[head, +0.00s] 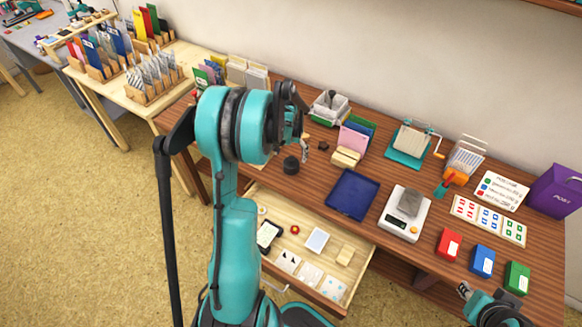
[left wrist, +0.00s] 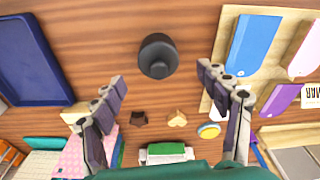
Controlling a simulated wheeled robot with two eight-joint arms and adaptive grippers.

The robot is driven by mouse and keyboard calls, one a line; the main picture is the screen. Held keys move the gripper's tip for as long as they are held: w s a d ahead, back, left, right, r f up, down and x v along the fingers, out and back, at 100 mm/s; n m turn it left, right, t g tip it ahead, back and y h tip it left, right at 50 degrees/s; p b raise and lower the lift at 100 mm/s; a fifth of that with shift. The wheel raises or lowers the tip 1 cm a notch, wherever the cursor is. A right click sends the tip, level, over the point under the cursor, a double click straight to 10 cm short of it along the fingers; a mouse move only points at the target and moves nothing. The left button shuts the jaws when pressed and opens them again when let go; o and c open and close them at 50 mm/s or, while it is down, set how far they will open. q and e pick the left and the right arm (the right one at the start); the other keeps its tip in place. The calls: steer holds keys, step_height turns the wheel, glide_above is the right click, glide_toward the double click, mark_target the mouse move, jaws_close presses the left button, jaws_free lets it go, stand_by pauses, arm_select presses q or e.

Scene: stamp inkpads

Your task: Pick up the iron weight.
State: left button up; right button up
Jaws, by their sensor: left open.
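The iron weight is a small dark, round-bodied piece with a knob (head: 291,165). It stands on the brown wooden table, behind the open drawer. In the left wrist view the weight (left wrist: 157,58) appears ahead of and between my spread fingertips, touching neither. My left gripper (head: 304,148) is above the table close to the weight; its fingers (left wrist: 163,80) are open and empty. My right gripper (head: 464,290) shows only partly at the bottom right, and its jaws are unclear.
A blue tray (head: 353,194) lies right of the weight. A white scale (head: 404,213) with a grey block stands further right. An open drawer (head: 352,268) juts out in front. Small dark and wooden pieces (left wrist: 177,118) lie near the weight, with card holders (left wrist: 240,50) beside it.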

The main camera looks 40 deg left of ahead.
mark_target(291, 158)
arm_select(q)
steer(key=f+b, duration=0.1)
steer(key=f, duration=0.2)
steer(key=f+b, duration=0.1)
steer(key=f, duration=0.1)
steer(key=shift+w+f+b, duration=0.2)
steer(key=shift+f+b, duration=0.2)
steer(key=shift+r, duration=0.1)
steer(key=shift+c, duration=0.3)
jaws_close()
steer(key=shift+r, duration=0.2)
